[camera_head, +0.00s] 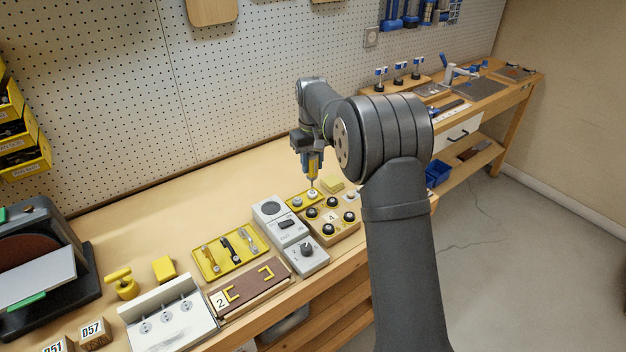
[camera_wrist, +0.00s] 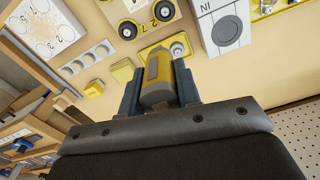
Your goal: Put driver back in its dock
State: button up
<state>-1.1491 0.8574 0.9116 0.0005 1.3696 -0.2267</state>
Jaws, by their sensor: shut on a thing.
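A yellow and grey driver (camera_head: 313,163) is upright in my gripper (camera_head: 311,155), with its thin shaft pointing down. In the wrist view the driver (camera_wrist: 158,75) sits between the two dark fingers of my gripper (camera_wrist: 159,92), which are shut on its body. Below it is a yellow plate (camera_wrist: 150,49) with round pale fittings, which looks like the dock. One round fitting (camera_head: 312,193) lies right under the driver's tip; another (camera_head: 297,202) is to its left. I cannot tell whether the tip touches the fitting or is just above it.
A grey device (camera_head: 270,209) and a yellow tray with tools (camera_head: 230,252) are to the left. The bench behind is clear up to the pegboard (camera_head: 150,120).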

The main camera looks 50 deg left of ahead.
send_over(270, 198)
jog(key=s+d, duration=0.2)
jog(key=d, duration=0.2)
notch_tip(270, 198, down, 6)
jog(key=shift+f, duration=2.3)
dwell(2.9)
jog(key=o, duration=1.3)
jog(key=shift+c, duration=0.2)
notch_tip(270, 198, up, 7)
